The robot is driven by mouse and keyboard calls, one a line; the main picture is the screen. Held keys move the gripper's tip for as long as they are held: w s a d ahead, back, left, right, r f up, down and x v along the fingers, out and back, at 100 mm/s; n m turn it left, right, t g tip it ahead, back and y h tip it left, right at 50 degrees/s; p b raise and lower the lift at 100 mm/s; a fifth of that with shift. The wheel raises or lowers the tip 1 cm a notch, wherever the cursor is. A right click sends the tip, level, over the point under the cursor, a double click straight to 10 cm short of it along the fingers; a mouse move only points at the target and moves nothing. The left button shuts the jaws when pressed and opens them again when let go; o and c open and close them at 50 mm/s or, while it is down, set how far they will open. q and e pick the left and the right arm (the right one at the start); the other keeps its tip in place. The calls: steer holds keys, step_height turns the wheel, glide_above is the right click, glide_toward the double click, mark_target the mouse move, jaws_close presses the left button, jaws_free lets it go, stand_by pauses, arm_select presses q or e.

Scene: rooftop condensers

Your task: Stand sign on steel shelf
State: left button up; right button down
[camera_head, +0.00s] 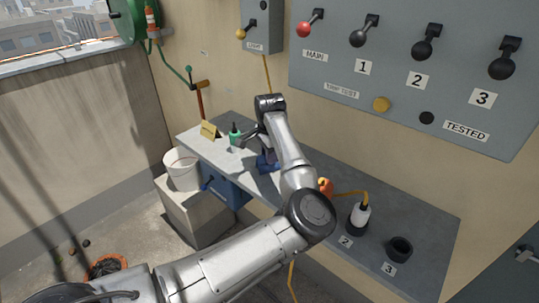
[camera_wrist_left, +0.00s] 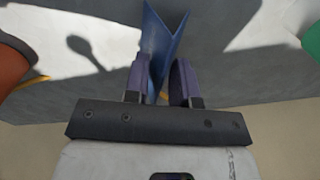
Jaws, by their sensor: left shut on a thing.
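My left gripper (camera_head: 269,155) is over the middle of the grey steel shelf (camera_head: 330,185). It is shut on a blue folded sign (camera_head: 264,166). In the left wrist view the sign (camera_wrist_left: 160,42) shows as a V between the two purple-padded fingers (camera_wrist_left: 160,85). Its lower part is close to the shelf top; I cannot tell whether it touches. My arm hides part of the sign and shelf in the head view. My right gripper is not in view.
A yellow tent card (camera_head: 210,131) and a green bottle (camera_head: 234,134) stand left of the sign. A switch panel (camera_head: 400,75) hangs above.

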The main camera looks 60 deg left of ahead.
arm_select(q)
steer(key=shift+f, duration=0.1)
steer(key=o, duration=0.9)
steer(key=shift+r, duration=0.3)
step_height(320, 180, up, 12)
steer(key=p, duration=0.2)
steer(key=shift+f+p, duration=0.15)
steer(key=shift+p, duration=0.2)
